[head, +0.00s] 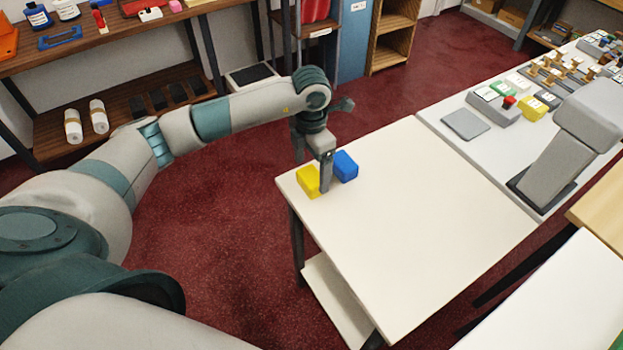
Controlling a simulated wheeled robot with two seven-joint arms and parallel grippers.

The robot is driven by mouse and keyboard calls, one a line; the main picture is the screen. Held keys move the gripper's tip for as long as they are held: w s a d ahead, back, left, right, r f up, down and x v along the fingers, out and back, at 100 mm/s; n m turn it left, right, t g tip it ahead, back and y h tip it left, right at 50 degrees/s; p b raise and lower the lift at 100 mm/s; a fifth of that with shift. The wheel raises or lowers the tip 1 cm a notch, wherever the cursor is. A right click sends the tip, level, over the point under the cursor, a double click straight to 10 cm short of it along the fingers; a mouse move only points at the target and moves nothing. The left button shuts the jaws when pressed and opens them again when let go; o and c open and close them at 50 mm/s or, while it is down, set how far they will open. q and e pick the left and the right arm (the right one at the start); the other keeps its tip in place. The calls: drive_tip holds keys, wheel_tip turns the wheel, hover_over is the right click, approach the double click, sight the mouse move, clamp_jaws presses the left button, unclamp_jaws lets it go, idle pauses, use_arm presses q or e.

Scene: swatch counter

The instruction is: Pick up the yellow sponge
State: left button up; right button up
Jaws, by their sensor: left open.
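The yellow sponge (307,182) is a small block at the near left corner of the white table. A blue block (346,165) of similar size lies just to its right. My left gripper (322,183) points down at the sponge, with one finger visible between the yellow and blue blocks. It is open. That finger hides part of the sponge's right side, and I cannot tell whether it touches the sponge. The other finger is not clearly visible. My right gripper is not in view.
The rest of the white table (420,210) is bare. A counter at the right holds a grey stand (560,150), a flat grey pad (465,124) and several small items. A wooden shelf (130,40) stands at the back left. Red floor lies between.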

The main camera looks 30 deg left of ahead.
sight(311, 176)
use_arm(q)
wheel_tip(311, 176, down, 3)
drive_tip(key=shift+s+d+f+p, duration=0.1)
drive_tip(key=shift+s+p, duration=0.05)
drive_tip(key=shift+p, duration=0.4)
drive_tip(key=shift+f, duration=0.15)
drive_tip(key=c, duration=1.1)
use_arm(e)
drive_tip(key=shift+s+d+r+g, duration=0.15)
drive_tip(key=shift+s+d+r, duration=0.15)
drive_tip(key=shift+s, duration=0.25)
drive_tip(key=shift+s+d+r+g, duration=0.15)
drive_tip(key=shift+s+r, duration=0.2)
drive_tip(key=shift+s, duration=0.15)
